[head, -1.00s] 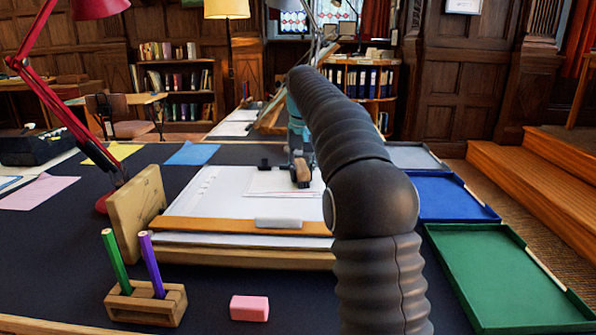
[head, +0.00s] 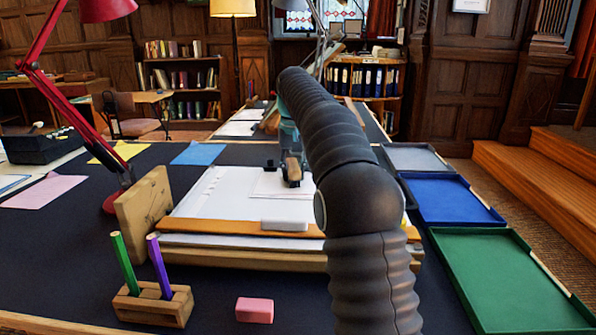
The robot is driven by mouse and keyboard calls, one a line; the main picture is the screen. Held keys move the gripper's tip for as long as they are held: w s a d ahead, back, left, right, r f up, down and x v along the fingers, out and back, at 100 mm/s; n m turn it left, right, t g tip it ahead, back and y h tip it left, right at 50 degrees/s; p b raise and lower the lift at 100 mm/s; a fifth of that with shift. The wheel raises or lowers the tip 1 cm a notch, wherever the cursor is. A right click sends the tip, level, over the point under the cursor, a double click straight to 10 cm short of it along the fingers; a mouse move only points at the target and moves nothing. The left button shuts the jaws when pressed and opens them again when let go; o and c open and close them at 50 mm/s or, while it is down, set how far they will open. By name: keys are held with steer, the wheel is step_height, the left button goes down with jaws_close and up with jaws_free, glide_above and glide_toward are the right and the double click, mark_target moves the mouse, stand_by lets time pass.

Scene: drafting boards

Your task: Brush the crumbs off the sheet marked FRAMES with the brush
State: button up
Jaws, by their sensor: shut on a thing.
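A drafting board (head: 205,203) with a wooden ledge stands in the middle of the dark table. A smaller white sheet (head: 268,187) lies on its upper part; I cannot read any marking on it, and no crumbs can be made out. My gripper (head: 291,174) is over this sheet, shut on the brush (head: 293,168), whose wooden handle shows between the fingers. The brush's lower end is dark and small, so I cannot tell whether it touches the sheet. My arm hides the right part of the board and perhaps of the sheet.
A pale block (head: 284,225) sits at the board's ledge. Left are a wooden panel (head: 143,213), a red lamp (head: 45,85) and a pencil holder (head: 152,304). A pink eraser (head: 254,310) lies in front. Green (head: 510,280), blue (head: 445,199) and grey (head: 415,158) trays line the right.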

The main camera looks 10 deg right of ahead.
steer(key=shift+w+a, duration=0.2)
steer(key=shift+a, duration=0.3)
steer(key=shift+w+a, duration=0.15)
steer(key=shift+a, duration=0.35)
steer(key=shift+r, duration=2.95)
steer(key=shift+s+a+f, duration=0.1)
steer(key=shift+s+f, duration=0.15)
steer(key=shift+f, duration=0.4)
steer(key=shift+s+f, duration=0.3)
steer(key=shift+f, duration=0.4)
steer(key=shift+s+a+f, duration=0.1)
steer(key=shift+s+f, duration=0.15)
steer(key=shift+f, duration=0.4)
